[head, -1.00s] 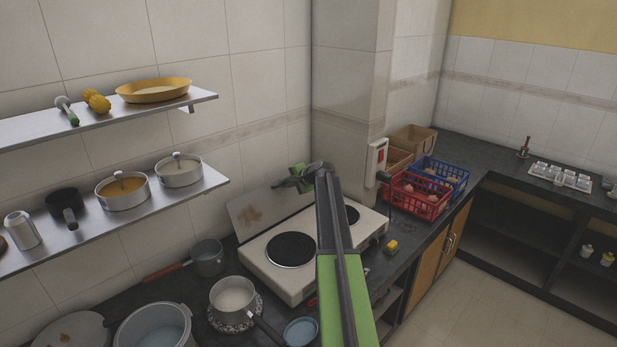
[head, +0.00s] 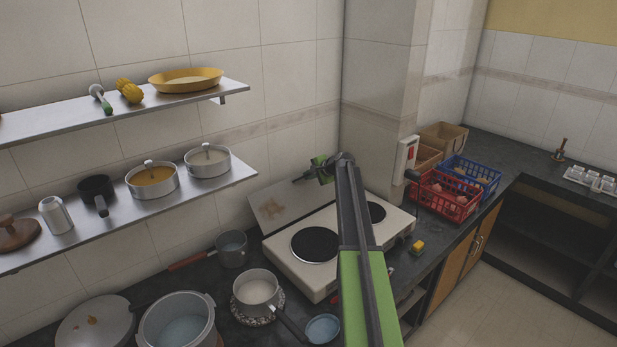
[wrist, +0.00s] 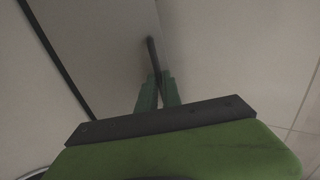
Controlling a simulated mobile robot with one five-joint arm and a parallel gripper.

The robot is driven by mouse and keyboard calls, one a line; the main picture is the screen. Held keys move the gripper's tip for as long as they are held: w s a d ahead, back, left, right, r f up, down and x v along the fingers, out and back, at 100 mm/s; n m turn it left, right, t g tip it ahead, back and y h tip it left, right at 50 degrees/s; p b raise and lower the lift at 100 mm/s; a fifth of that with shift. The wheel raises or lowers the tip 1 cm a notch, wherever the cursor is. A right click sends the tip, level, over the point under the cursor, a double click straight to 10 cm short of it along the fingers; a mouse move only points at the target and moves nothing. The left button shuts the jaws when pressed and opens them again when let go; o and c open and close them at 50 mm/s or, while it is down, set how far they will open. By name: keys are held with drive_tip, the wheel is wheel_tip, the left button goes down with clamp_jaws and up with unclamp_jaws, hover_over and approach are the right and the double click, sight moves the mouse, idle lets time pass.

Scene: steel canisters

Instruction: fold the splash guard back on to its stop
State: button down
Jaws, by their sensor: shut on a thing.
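The splash guard (head: 283,203) is a pale panel with a brown stain. It stands along the wall side of the white two-plate cooker (head: 290,270) and leans back toward the tiled wall. My gripper (head: 300,179) is at the guard's upper right part. In the wrist view, the green fingers (wrist: 157,88) are closed around a thin dark bar (wrist: 152,55) at the edge of the pale guard panel (wrist: 105,50). My arm hides part of the cooker and the guard's right end. I cannot make out the stop.
A saucepan (head: 257,287) and a large pot (head: 178,322) stand left of the cooker. Shelves with pans hang on the left wall. A red basket (head: 446,195) and a blue basket (head: 478,176) stand to the right. A yellow sponge (head: 417,247) lies near the counter edge.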

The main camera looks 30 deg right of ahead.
drive_tip(key=shift+w+a+r, duration=0.1)
drive_tip(key=shift+w+a, duration=0.05)
drive_tip(key=shift+a, duration=0.25)
drive_tip(key=c, duration=1.5)
unclamp_jaws()
drive_tip(key=shift+a+r, duration=0.15)
drive_tip(key=shift+a, duration=0.05)
drive_tip(key=shift+d, duration=0.2)
drive_tip(key=shift+s+r, duration=0.15)
drive_tip(key=shift+s, duration=0.2)
drive_tip(key=p+v, duration=1)
drive_tip(key=v, duration=0.6)
drive_tip(key=shift+s+d+r, duration=0.15)
drive_tip(key=shift+s, duration=0.15)
